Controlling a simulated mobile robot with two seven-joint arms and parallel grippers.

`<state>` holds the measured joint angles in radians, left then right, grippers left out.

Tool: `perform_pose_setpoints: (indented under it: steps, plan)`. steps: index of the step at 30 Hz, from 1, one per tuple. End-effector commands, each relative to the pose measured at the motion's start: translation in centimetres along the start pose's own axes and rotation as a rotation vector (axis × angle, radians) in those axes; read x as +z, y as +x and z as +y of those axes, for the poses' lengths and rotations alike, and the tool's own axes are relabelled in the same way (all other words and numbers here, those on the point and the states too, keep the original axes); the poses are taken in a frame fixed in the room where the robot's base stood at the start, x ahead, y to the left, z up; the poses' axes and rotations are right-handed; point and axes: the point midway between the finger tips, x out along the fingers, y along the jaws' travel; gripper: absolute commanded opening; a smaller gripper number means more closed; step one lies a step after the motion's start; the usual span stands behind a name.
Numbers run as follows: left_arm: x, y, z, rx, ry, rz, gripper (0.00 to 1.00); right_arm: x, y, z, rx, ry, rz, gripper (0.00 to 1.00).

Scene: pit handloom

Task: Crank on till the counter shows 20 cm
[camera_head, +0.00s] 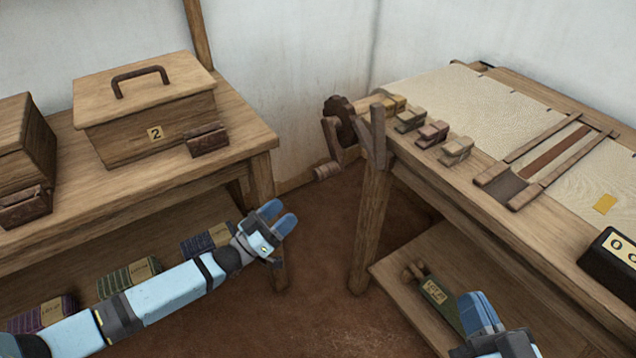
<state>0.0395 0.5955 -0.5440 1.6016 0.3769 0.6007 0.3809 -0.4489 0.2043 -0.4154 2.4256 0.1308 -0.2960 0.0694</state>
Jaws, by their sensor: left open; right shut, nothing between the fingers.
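The crank (332,145) hangs at the left end of the loom, with its wooden handle (327,171) pointing down and a dark toothed wheel (339,112) above. The loom carries pale cloth (460,95). My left gripper (279,219) is open and empty, below and left of the crank handle and apart from it. My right gripper (480,312) is shut and empty at the bottom, in front of the lower shelf.
A lidded box marked 2 (150,105) stands on the left table (235,115), beside another box (22,150). Labelled bundles (128,277) lie on the shelf below. Several small blocks (432,134) line the loom's near edge. A green labelled item (437,295) lies on the right lower shelf. Floor between is clear.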

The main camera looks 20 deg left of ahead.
Motion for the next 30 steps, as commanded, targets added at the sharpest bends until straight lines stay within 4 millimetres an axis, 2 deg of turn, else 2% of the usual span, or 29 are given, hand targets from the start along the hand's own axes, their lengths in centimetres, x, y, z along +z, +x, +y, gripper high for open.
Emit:
perform_pose_setpoints:
  steps: [1,8,21,25,30]
  plan:
    - [0.6,-0.2,-0.5,0.008,0.0,0.011,0.61,0.6,-0.1,0.0,-0.006,0.002,0.009,0.0]
    - [0.3,1.1,-0.9,0.014,-0.004,0.027,0.61,0.6,-0.1,-0.1,-0.014,0.006,0.007,0.0]
    - [0.2,9.9,-0.8,0.014,-0.003,0.027,0.61,4.1,-0.2,0.4,-0.023,0.008,-0.101,0.0]
    - [0.1,11.9,-0.8,0.014,-0.003,0.025,0.61,4.8,-0.2,0.5,-0.026,0.009,-0.129,0.0]
    - [0.1,13.4,-0.7,0.013,-0.004,0.023,0.61,5.3,-0.3,0.5,-0.029,0.008,-0.15,0.0]
